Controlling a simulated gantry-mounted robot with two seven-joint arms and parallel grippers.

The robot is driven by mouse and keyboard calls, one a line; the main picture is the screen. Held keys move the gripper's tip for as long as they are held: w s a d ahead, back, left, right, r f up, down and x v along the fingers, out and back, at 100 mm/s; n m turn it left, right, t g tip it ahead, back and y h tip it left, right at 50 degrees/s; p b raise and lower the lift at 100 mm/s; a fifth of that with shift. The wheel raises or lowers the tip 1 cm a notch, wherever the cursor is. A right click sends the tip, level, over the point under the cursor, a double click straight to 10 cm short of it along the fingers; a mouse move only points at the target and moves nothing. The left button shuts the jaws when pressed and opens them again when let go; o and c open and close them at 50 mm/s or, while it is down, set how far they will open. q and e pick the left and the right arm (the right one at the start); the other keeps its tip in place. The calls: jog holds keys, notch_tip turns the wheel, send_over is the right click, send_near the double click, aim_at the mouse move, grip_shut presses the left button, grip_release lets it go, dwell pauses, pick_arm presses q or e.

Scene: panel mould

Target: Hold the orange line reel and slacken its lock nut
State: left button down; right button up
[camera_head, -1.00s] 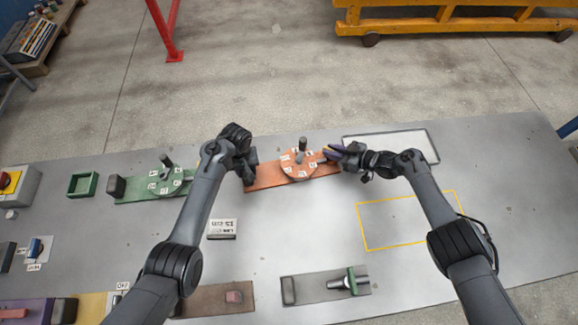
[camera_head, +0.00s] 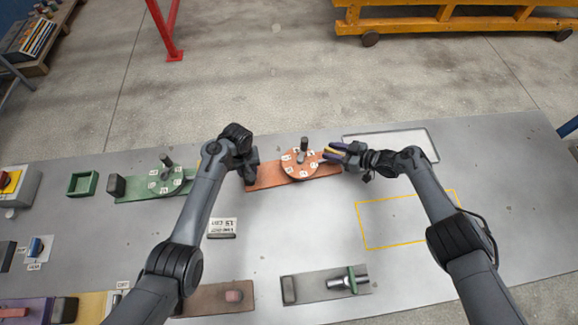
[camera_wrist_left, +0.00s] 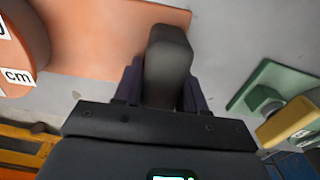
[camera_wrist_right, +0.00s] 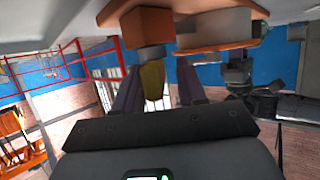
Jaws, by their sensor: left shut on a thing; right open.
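The orange line reel (camera_head: 292,172), a round drum with white labels and an upright dark grey post, sits on an orange base plate (camera_head: 266,179). Its labelled side also shows at the left of the left wrist view (camera_wrist_left: 12,55). My left gripper (camera_head: 250,170) is shut on the dark grey block (camera_wrist_left: 168,62) at the plate's left end. My right gripper (camera_head: 333,153) is open at the reel's right side. A yellow tab (camera_wrist_right: 152,78), seemingly the lock nut, stands between its spread fingers in the right wrist view; I cannot tell whether they touch it.
A similar green reel (camera_head: 165,184) on a green plate stands to the left. A small label block (camera_head: 222,228) lies in front. A yellow outlined area (camera_head: 405,220) at right is bare. A white-rimmed panel (camera_head: 425,137) lies behind my right arm.

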jog(key=shift+s+d, duration=0.1)
jog(key=shift+s+d+r, duration=0.15)
jog(key=shift+s+d, duration=0.05)
jog(key=shift+d, duration=0.1)
jog(key=v, duration=1.1)
jog(key=shift+w, duration=0.1)
